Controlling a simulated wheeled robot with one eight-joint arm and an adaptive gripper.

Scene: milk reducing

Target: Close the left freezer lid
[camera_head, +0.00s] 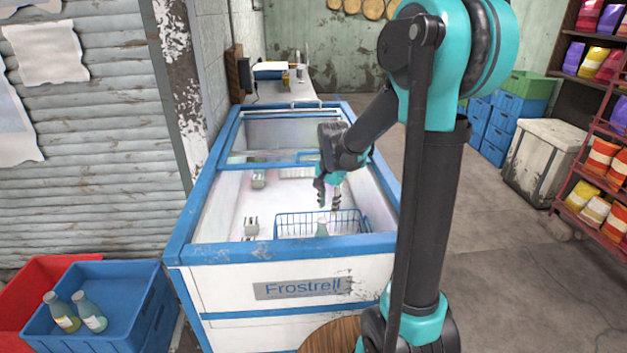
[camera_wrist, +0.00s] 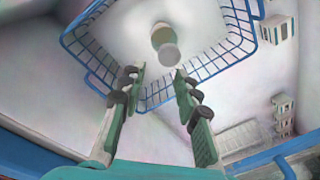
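The chest freezer (camera_head: 222,279) is white with blue rims and a Frostrell label. Its near section is uncovered. A blue-framed glass lid (camera_head: 285,133) lies over the far section; I cannot tell whether two lids are stacked there. My gripper (camera_head: 328,198) hangs fingers-down over the uncovered section, on the near side of the lid's edge and apart from it. In the wrist view my gripper (camera_wrist: 160,80) has its fingers spread with nothing between them. A blue wire basket (camera_head: 296,224) lies below it, with a bottle (camera_head: 322,228) inside; the bottle also shows in the wrist view (camera_wrist: 165,42).
Small cartons (camera_head: 251,226) stand inside the freezer, outside the basket. A blue crate (camera_head: 113,294) with two bottles and a red crate (camera_head: 42,278) sit at left. A wall borders the freezer's left side.

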